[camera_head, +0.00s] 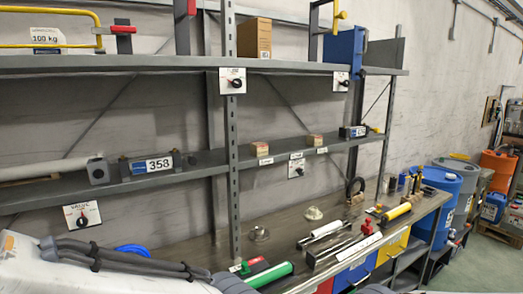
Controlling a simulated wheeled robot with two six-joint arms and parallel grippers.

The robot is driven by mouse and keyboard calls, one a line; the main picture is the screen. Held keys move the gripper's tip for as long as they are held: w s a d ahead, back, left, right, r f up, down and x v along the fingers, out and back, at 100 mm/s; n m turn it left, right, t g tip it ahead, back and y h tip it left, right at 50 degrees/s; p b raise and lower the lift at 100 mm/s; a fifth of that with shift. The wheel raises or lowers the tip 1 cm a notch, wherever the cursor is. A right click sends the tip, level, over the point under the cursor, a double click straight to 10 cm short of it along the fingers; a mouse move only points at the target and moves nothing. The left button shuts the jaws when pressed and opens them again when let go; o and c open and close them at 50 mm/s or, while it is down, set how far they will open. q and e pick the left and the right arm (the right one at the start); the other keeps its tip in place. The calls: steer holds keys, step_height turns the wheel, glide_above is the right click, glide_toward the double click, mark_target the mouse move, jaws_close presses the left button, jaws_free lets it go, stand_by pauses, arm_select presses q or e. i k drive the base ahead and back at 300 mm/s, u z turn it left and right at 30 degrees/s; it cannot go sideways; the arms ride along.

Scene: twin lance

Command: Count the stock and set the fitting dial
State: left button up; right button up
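White plates with black dials hang on the shelving. One dial (232,81) is on the upper shelf edge by the post, and another dial (341,81) is further right. A third dial (297,168) hangs below the middle shelf, and a fourth dial (82,215) hangs lower left. Their lettering is too small to read surely. Two small cartons, a left carton (259,148) and a right carton (315,140), stand apart on the middle shelf with small labels beneath. My white left arm with black cables crosses the lower left; neither gripper's fingers show.
The middle shelf (205,160) also holds a grey unit marked 358 (152,164). The upper shelf (180,64) carries a cardboard box (258,38) and blue bin (343,48). The workbench (285,232) holds several tools.

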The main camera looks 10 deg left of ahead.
mark_target(300, 172)
steer(key=z, duration=0.45)
steer(key=i, duration=0.95)
